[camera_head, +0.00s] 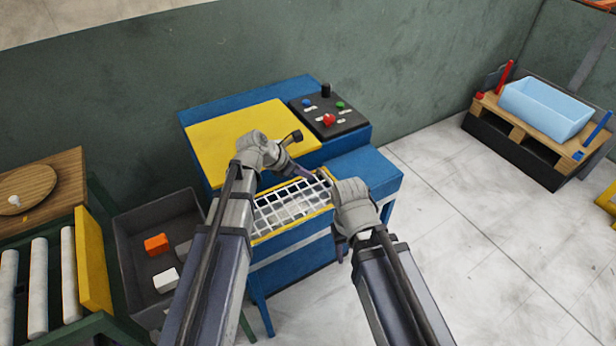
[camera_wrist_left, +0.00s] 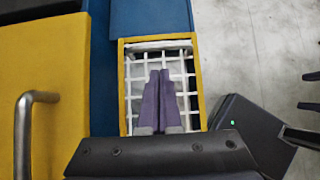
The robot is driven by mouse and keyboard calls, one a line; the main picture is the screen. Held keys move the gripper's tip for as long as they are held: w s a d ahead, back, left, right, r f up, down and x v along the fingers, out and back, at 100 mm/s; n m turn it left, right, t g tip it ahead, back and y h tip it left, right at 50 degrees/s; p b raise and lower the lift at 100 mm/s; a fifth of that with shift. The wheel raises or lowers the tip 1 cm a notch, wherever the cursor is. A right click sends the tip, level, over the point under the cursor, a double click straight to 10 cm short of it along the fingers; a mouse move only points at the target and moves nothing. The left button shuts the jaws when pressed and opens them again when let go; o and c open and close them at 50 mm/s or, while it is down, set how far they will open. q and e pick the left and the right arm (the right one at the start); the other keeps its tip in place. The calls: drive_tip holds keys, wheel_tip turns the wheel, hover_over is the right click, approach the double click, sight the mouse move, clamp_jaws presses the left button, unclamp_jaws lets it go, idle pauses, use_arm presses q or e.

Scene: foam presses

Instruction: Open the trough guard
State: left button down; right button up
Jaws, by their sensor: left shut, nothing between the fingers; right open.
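The trough guard (camera_head: 285,210) is a white wire grid in a yellow frame on the front of the blue machine. It lies flat over the trough in the head view. It also shows in the left wrist view (camera_wrist_left: 187,58), seen from above. My left gripper (camera_head: 333,183) is over the guard, its purple fingers shut together with nothing between them; the same fingers (camera_wrist_left: 160,73) show against the grid in the wrist view. I cannot tell if they touch it. My right gripper (camera_head: 335,184) is beside the guard's right end, its fingers mostly hidden behind its own wrist.
A yellow lid (camera_head: 235,140) with a metal handle (camera_wrist_left: 24,125) is behind the guard. A control panel (camera_head: 330,118) has a red button. A grey bin (camera_head: 130,235) with blocks stands left. A light blue tub (camera_head: 548,105) sits on a pallet.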

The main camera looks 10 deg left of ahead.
sight(321, 190)
use_arm(q)
drive_tip(key=b+x, duration=0.6)
drive_tip(key=x, duration=0.2)
drive_tip(key=shift+w+d+f, duration=0.1)
drive_tip(key=shift+f, duration=0.15)
use_arm(e)
wheel_tip(321, 190, down, 6)
drive_tip(key=shift+f, duration=0.25)
use_arm(q)
drive_tip(key=shift+r, duration=0.15)
